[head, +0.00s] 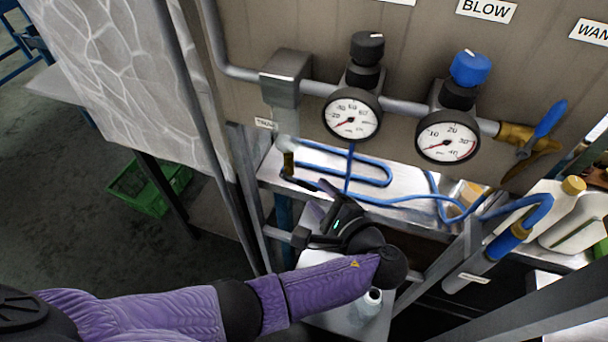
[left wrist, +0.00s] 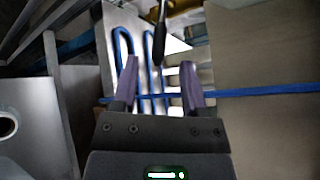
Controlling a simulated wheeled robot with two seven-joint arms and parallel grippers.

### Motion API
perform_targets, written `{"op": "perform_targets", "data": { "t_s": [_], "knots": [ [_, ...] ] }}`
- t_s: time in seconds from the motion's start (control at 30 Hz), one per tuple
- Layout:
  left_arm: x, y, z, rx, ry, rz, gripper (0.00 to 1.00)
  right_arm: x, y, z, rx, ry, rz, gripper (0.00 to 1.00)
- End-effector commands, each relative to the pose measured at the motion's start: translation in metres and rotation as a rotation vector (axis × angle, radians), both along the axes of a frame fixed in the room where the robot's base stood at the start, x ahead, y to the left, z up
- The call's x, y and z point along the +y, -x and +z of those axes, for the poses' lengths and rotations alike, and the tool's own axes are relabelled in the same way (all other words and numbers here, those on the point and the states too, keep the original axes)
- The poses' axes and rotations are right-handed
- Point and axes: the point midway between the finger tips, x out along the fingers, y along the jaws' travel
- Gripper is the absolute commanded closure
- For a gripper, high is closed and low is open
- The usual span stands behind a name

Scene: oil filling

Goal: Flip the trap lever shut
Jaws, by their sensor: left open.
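The trap lever (head: 299,183) is a small dark handle under the brass trap valve (head: 289,161), below the grey box and its partly hidden label. In the left wrist view, the dark lever (left wrist: 160,38) hangs from the top, with its end in line with the gap between my fingertips. My left gripper (head: 323,198) is open, just below and right of the lever in the head view; its purple fingers also show in the left wrist view (left wrist: 160,68). Contact cannot be told. My right gripper is not in view.
A blue hose (head: 385,200) runs behind the gripper across the metal shelf (head: 325,162). Two gauges (head: 352,113) and a blue-handled valve (head: 548,120) are on the panel above. A frame post (head: 248,200) stands left. A white jug (head: 570,215) is at right.

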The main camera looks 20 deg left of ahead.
Motion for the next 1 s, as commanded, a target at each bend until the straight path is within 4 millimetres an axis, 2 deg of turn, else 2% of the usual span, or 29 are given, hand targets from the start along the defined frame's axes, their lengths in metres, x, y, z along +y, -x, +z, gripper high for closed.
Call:
{"op": "perform_targets", "data": {
  "t_s": [0.1,0.2,0.33,0.57,0.8,0.83,1.0],
  "knots": [
    [0.02,-0.018,-0.008,0.001,-0.002,0.001,0.45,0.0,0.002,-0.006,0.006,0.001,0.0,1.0],
    [0.032,-0.028,-0.012,0.002,-0.001,0.001,0.45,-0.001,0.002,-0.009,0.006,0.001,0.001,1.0],
    [0.039,-0.035,-0.014,0.002,0.001,0.0,0.45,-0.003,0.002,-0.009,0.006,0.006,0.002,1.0],
    [0.04,-0.035,-0.014,0.004,0.003,0.0,0.45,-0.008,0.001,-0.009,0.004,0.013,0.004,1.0],
    [0.04,-0.035,-0.014,0.004,0.003,0.0,0.96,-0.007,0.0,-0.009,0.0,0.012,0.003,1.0],
    [0.04,-0.035,-0.014,0.004,0.003,0.0,1.0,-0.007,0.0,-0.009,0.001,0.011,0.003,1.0],
    [0.04,-0.035,-0.014,0.004,0.003,0.0,1.0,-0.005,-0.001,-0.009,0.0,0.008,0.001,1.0]
  ]
}}
